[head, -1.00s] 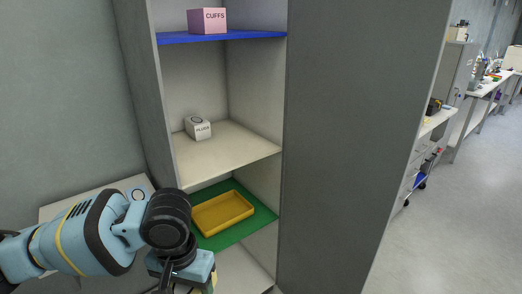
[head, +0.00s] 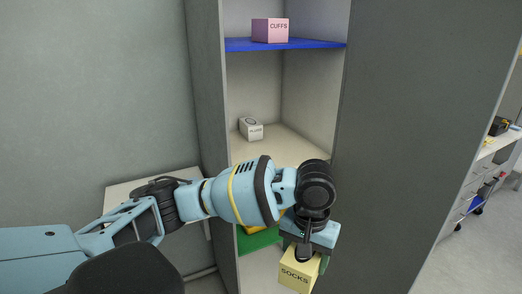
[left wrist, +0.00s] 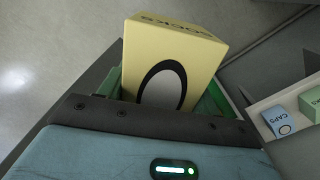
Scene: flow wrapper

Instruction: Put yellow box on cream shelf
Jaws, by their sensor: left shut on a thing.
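The yellow box (head: 298,278), lettered SOCKS, is in the jaws of my left gripper (head: 308,256) in front of the cabinet, at the bottom of the head view. In the left wrist view the yellow box (left wrist: 172,68) shows a black oval ring on one face, with green finger parts beside it. The cream shelf (head: 290,146) is the middle shelf, above and behind the gripper. A small white box (head: 251,129) with a printed label stands on its left part. My left arm hides the shelf's front edge in part. My right gripper is not in view.
A pink CUFFS box (head: 270,31) stands on the blue shelf (head: 310,44) above. The green shelf (head: 256,240) below is mostly hidden by my arm. The cream shelf's right part looks clear. A blue CAPS box (left wrist: 281,123) and a green box (left wrist: 312,100) show in the left wrist view.

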